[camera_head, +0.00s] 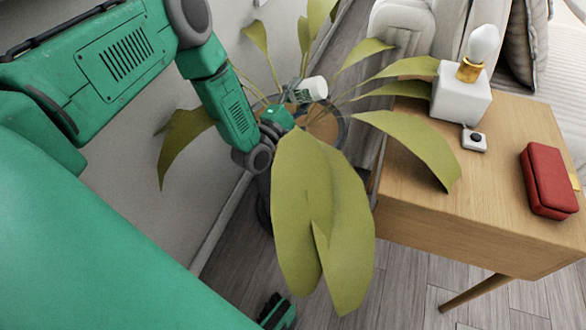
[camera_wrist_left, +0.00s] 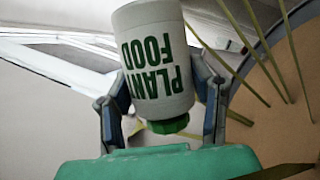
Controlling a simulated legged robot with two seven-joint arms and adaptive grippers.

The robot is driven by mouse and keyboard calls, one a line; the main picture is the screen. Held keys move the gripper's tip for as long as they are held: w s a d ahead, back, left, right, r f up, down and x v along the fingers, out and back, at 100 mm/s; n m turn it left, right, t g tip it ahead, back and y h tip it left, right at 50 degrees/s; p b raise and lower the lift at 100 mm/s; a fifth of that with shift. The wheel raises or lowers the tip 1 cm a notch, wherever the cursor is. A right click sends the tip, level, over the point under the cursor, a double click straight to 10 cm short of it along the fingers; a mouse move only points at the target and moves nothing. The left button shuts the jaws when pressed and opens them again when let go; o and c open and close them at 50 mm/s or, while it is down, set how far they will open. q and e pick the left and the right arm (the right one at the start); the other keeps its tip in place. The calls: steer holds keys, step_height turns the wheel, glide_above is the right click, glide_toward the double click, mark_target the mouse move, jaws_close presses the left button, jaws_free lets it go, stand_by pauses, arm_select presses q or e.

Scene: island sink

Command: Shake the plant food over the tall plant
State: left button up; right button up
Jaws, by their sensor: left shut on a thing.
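My left gripper (camera_head: 296,100) is shut on the plant food bottle (camera_head: 312,88), a white container with green lettering. In the left wrist view the bottle (camera_wrist_left: 158,65) sits between the two fingers (camera_wrist_left: 160,112), its green cap (camera_wrist_left: 168,126) toward the palm and its lettering upside down. In the head view the bottle is tilted among the stems of the tall plant (camera_head: 320,205), above its pot (camera_head: 342,128) and brown soil (camera_head: 325,125). Large leaves hide part of the pot. The soil (camera_wrist_left: 285,80) and thin stems also show in the left wrist view.
A wooden side table (camera_head: 480,200) stands right of the plant, with a white lamp (camera_head: 460,95), a small white box (camera_head: 474,138) and a red case (camera_head: 549,180). A grey wall (camera_head: 120,165) is at left. Wooden floor (camera_head: 400,290) shows below.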

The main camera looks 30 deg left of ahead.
mark_target(303, 82)
arm_select(q)
steer(key=shift+d+r, duration=0.15)
steer(key=shift+d, duration=0.15)
step_height(303, 82, up, 3)
steer(key=m+g+h+p, duration=0.1)
steer(key=m+p, duration=0.3)
steer(key=m+g+h+p, duration=0.1)
steer(key=m+g+p, duration=0.1)
steer(key=m+p, duration=0.3)
steer(key=shift+a+f+m, duration=0.15)
steer(key=shift+f+m, duration=0.05)
steer(key=shift+m, duration=0.1)
step_height(303, 82, up, 2)
steer(key=m+g+y+p, duration=0.1)
steer(key=m+g+p, duration=0.1)
steer(key=m+p, duration=0.2)
steer(key=m+g+y+p, duration=0.1)
steer(key=m+g+p, duration=0.1)
steer(key=m+p, duration=0.1)
steer(key=shift+m+y+p, duration=0.3)
steer(key=shift+m+p, duration=0.1)
steer(key=shift+m, duration=0.3)
steer(key=shift+r+m+g+y+p, duration=0.15)
steer(key=shift+m+g+y+p, duration=0.3)
steer(key=shift+m+y, duration=0.4)
steer(key=shift+m, duration=0.65)
